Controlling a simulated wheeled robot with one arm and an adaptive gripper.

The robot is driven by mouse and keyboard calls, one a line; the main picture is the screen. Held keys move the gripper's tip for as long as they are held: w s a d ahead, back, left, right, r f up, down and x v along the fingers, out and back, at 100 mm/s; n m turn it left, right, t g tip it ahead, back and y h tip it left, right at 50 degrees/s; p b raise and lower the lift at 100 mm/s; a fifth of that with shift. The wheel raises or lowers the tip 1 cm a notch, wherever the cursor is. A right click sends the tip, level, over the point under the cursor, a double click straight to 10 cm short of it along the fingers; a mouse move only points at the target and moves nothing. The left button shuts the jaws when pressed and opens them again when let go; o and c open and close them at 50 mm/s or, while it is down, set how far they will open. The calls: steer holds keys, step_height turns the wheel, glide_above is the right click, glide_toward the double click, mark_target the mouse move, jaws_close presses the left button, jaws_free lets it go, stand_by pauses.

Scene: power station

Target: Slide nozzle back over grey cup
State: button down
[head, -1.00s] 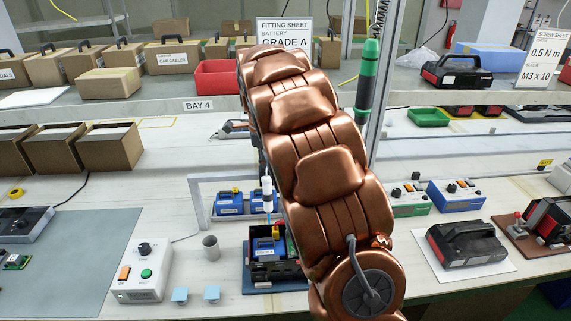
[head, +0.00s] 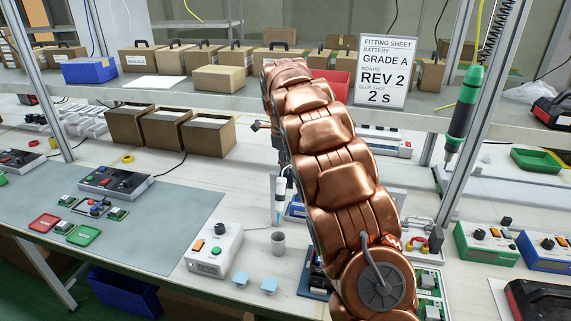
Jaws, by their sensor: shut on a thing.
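The nozzle (head: 280,198) is a slim white upright dispenser with a blue lower part. It shows just left of my copper arm. The small grey cup (head: 278,243) stands on the bench below it. In the picture the nozzle tip lies just above the cup rim; the exact depth between them is hard to tell. My gripper (head: 284,171) is mostly hidden by my arm. Only a dark part shows at the nozzle's upper end, where it is shut on the nozzle.
A white button box (head: 213,251) stands left of the cup. Two light blue pieces (head: 269,285) lie in front. A circuit-board fixture (head: 428,292) is partly behind my arm. A green screwdriver (head: 464,115) hangs at right. Open cardboard boxes (head: 185,133) stand behind.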

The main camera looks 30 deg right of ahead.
steer(key=shift+w+a, duration=0.1)
steer(key=shift+a, duration=0.05)
steer(key=c, duration=0.9)
jaws_free()
steer(key=r, duration=0.4)
steer(key=s+a+r, duration=0.1)
steer(key=r, duration=0.6)
steer(key=shift+s+a+r, duration=0.2)
steer(key=shift+a+r, duration=0.15)
steer(key=shift+a, duration=0.05)
